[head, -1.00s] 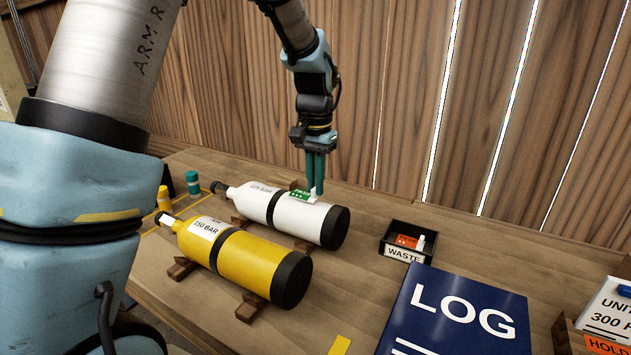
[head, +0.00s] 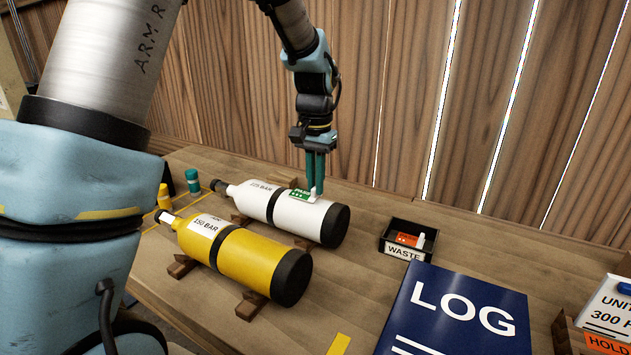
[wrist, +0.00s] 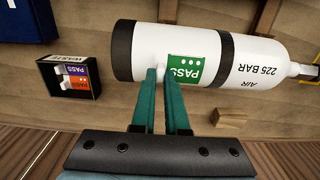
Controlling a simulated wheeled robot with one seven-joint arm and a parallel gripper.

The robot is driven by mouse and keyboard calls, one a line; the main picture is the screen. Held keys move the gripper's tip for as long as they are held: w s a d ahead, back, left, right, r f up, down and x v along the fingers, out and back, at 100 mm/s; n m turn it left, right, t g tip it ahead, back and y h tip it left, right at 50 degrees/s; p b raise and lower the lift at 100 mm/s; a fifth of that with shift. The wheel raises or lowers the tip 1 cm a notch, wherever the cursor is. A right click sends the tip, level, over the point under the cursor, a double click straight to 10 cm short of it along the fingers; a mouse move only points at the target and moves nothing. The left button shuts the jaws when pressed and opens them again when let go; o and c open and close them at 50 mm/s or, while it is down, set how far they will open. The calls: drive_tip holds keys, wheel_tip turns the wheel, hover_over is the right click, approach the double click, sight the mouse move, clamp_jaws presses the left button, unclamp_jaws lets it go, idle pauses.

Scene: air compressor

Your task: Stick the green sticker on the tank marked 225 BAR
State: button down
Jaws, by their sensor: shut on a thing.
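The white tank (head: 323,222) lies on its side on wooden chocks, and the wrist view shows it marked AIR 225 BAR (wrist: 200,50). The green PASS sticker (wrist: 185,68) is at the tank's side, between its black band and black end; it also shows in the head view (head: 299,194). My gripper (head: 315,188) points down over the tank. Its teal fingers (wrist: 165,72) are shut on a small white tab at the sticker's edge. The sticker appears flat against the tank, but I cannot tell whether it is fully touching.
A yellow tank (head: 255,262) marked 150 BAR lies in front. A black WASTE bin (head: 397,252) holding orange and purple labels stands to the right. A blue LOG book (head: 440,325), a HOLD box (head: 600,343) and small yellow and teal bottles (head: 192,181) are around.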

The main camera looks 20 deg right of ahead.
drive_tip(key=shift+f, duration=0.45)
idle(0.3)
idle(0.3)
drive_tip(key=c, duration=0.8)
unclamp_jaws()
drive_tip(key=shift+c, duration=0.2)
wheel_tip(320, 180, up, 11)
drive_tip(key=b, duration=0.2)
drive_tip(key=a+f+n, duration=0.2)
drive_tip(key=a+f, duration=0.1)
drive_tip(key=a, duration=0.5)
drive_tip(key=s+a+f+n, duration=0.1)
drive_tip(key=a+f+n, duration=0.1)
drive_tip(key=a, duration=0.6)
drive_tip(key=a+f+n+t, duration=0.1)
drive_tip(key=a+f, duration=0.3)
drive_tip(key=a, duration=0.4)
drive_tip(key=shift+s+a+f+n, duration=0.25)
drive_tip(key=shift+s+f+n, duration=0.05)
drive_tip(key=shift+n, duration=0.5)
drive_tip(key=s+a+f+n, duration=0.2)
drive_tip(key=s+a+f, duration=0.1)
drive_tip(key=s+a, duration=0.2)
drive_tip(key=shift+a+t, duration=0.3)
drive_tip(key=shift+a, duration=0.6)
